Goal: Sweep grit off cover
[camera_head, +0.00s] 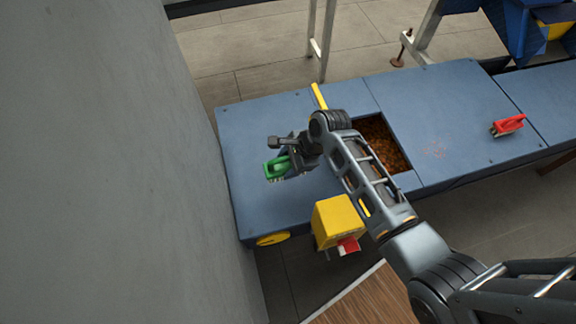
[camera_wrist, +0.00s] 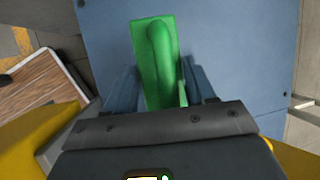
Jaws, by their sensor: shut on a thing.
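My gripper (camera_head: 288,163) is shut on a green brush (camera_head: 275,168) over the left part of the blue bench top. The brush's bristles face down; whether they touch the surface I cannot tell. In the wrist view the green brush (camera_wrist: 153,60) sits between my two blue fingers. The blue cover (camera_head: 455,115) lies right of the open bay, with a faint patch of grit (camera_head: 434,149) on it. A red brush (camera_head: 508,125) rests near the cover's right edge.
An open bay (camera_head: 380,143) with brown granular stuff lies between the left panel and the cover, partly behind my arm. A yellow bar (camera_head: 319,96) is at the back edge. A yellow box (camera_head: 338,222) hangs at the front. A grey wall (camera_head: 110,170) stands left.

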